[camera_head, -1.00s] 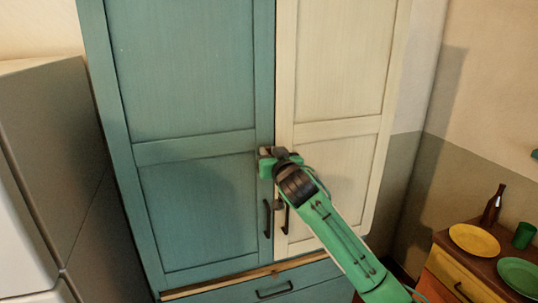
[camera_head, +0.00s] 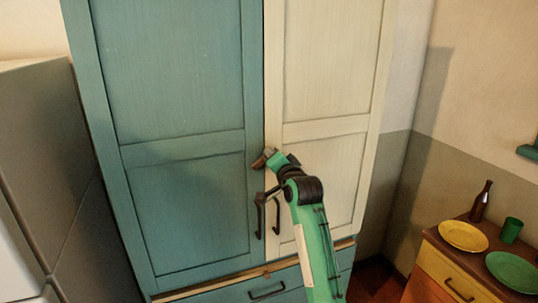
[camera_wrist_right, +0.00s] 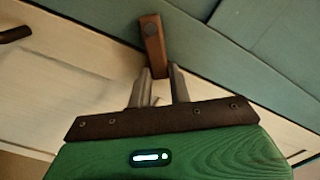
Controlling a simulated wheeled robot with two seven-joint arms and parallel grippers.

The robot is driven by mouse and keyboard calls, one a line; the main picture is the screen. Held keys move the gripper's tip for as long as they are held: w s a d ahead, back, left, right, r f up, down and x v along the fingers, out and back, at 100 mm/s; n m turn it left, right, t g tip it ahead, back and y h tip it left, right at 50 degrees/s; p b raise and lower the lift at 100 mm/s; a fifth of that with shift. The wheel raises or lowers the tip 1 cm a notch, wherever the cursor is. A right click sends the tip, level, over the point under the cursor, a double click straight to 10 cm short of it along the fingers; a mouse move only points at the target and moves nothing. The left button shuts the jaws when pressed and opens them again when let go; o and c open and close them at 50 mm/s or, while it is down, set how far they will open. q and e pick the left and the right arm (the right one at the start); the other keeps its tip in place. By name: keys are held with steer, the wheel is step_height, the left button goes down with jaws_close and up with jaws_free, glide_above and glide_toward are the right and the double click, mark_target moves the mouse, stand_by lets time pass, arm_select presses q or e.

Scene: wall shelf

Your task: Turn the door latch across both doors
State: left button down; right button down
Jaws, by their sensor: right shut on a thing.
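The door latch (camera_wrist_right: 152,42) is a short brown wooden bar with a dark round pivot on the teal door (camera_wrist_right: 215,45). In the right wrist view it runs at a slant to the seam, its free end reaching the cream door (camera_wrist_right: 75,65). In the head view the latch (camera_head: 261,160) shows small and tilted at the seam, partly hidden by my gripper. My right gripper (camera_wrist_right: 159,72) is shut on the latch's free end. It also shows in the head view (camera_head: 271,159). Both doors look closed. My left gripper is out of view.
Dark handles (camera_head: 260,215) hang below the latch, close to my right arm. A drawer (camera_head: 266,291) lies beneath the doors. A grey cabinet (camera_head: 50,150) stands left. An orange cabinet (camera_head: 448,270) with plates, a bottle and a cup stands right.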

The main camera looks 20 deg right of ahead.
steer(key=shift+d+f+m+p, duration=0.2)
steer(key=shift+f+m+p, duration=0.2)
steer(key=shift+m, duration=0.55)
steer(key=shift+d+f+m+p, duration=0.15)
steer(key=shift+f+m+p, duration=0.25)
steer(key=shift+m, duration=0.6)
steer(key=shift+d+f+m+p, duration=0.25)
steer(key=shift+f+m, duration=0.2)
steer(key=shift+m, duration=0.5)
steer(key=c, duration=1.3)
jaws_free()
